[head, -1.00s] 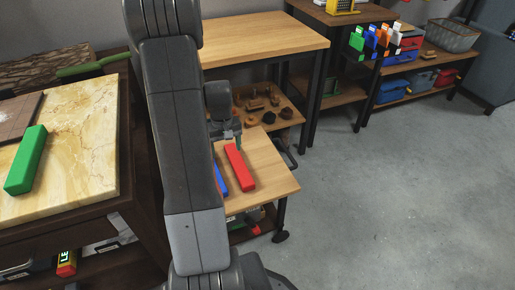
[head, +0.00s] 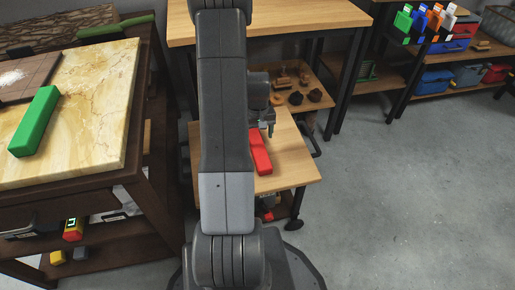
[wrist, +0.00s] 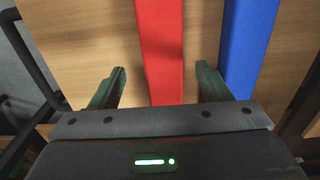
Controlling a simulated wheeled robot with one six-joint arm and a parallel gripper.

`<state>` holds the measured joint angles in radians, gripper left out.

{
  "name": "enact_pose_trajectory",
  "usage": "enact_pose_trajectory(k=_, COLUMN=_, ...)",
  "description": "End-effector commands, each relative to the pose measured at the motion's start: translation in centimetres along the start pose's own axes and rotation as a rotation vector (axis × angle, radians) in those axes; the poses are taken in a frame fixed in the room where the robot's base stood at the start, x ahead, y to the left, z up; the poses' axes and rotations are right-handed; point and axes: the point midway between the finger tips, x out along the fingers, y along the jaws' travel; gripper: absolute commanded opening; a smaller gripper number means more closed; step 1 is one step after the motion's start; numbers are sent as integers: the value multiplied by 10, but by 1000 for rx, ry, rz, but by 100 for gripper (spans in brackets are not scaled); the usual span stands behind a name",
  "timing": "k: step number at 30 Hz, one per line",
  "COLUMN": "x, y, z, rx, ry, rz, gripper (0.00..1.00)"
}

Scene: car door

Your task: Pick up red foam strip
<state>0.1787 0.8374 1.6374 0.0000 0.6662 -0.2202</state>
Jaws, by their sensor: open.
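The red foam strip (head: 260,152) lies on the small wooden cart top (head: 294,165), just right of my arm in the head view. In the wrist view the red foam strip (wrist: 161,45) runs lengthwise away from my gripper. My gripper (wrist: 160,80) is open, with one finger on each side of the strip's near part. In the head view my gripper (head: 268,128) is at the far end of the red strip. Its exact height above the strip is hard to tell. The near end of the strip is hidden behind the gripper body in the wrist view.
A blue strip (wrist: 250,45) lies right of the red one, close to the right finger. A green strip (head: 35,120) rests on the marble-topped table (head: 100,90) at left. A wooden table (head: 270,22) stands behind the cart. The floor at right is clear.

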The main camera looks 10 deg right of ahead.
Motion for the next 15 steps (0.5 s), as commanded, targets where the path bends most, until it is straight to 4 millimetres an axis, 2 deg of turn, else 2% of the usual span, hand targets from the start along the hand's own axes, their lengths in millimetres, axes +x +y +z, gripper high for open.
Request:
enact_pose_trajectory(k=9, x=47, y=-4, z=6, rx=0, ry=-3, rz=-1, gripper=71)
enact_pose_trajectory(k=15, x=49, y=-4, z=5, rx=0, ry=0, rz=0, gripper=71)
